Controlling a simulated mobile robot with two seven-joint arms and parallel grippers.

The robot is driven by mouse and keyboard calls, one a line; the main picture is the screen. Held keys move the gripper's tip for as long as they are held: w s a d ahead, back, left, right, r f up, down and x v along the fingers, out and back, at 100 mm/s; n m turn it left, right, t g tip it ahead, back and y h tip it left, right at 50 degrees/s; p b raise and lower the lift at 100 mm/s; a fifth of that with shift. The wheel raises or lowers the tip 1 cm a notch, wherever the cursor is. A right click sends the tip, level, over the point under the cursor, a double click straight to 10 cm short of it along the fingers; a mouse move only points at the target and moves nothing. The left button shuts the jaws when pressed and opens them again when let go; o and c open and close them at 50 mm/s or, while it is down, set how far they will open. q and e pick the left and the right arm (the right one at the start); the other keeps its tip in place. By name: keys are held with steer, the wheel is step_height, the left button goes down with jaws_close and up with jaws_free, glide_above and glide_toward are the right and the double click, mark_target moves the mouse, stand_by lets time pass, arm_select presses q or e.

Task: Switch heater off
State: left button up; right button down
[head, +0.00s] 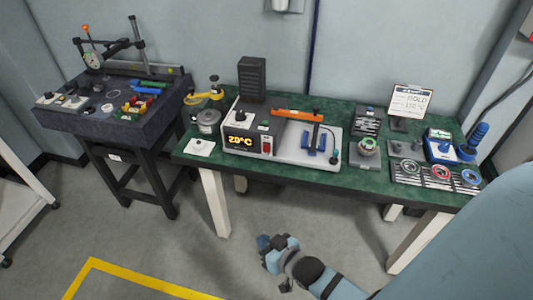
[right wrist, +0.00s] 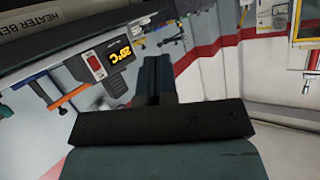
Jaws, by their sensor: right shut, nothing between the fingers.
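The heater (head: 243,129) is a grey box on the green bench, with a black knob on top and a lit orange "20°C" display (head: 241,142). A red switch (head: 267,146) sits on its front face, right of the display. In the right wrist view the display (right wrist: 122,52) and the red switch (right wrist: 95,66) appear tilted, left of the fingers. My right gripper (head: 268,243) is shut and empty, low in front of the bench, apart from the heater. In the right wrist view its fingers (right wrist: 157,78) are together. My left gripper is not in view.
The green bench (head: 350,178) also bears a belt plate with blue and orange parts (head: 310,150), a "HOLD" sign (head: 409,101) and seal trays at right. A dark granite table (head: 110,110) stands at left. The floor before the bench is free.

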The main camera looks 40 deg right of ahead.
arm_select(q)
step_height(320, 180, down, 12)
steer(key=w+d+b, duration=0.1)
steer(key=b, duration=1.1)
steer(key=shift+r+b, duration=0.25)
steer(key=shift+b, duration=0.15)
arm_select(e)
steer(key=w+d+m+t+h, duration=0.2)
steer(key=w+d+m+t, duration=0.2)
steer(key=w, duration=0.6)
steer(key=w+d+m+t+h, duration=0.1)
steer(key=w+d+m+t, duration=0.3)
steer(key=w+d+m, duration=0.3)
steer(key=w, duration=0.3)
steer(key=shift+w+d+h, duration=0.15)
steer(key=shift+d+h, duration=0.1)
steer(key=shift+h, duration=0.15)
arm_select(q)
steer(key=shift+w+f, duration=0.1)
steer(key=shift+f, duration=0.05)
arm_select(e)
steer(key=shift+d+r, duration=0.1)
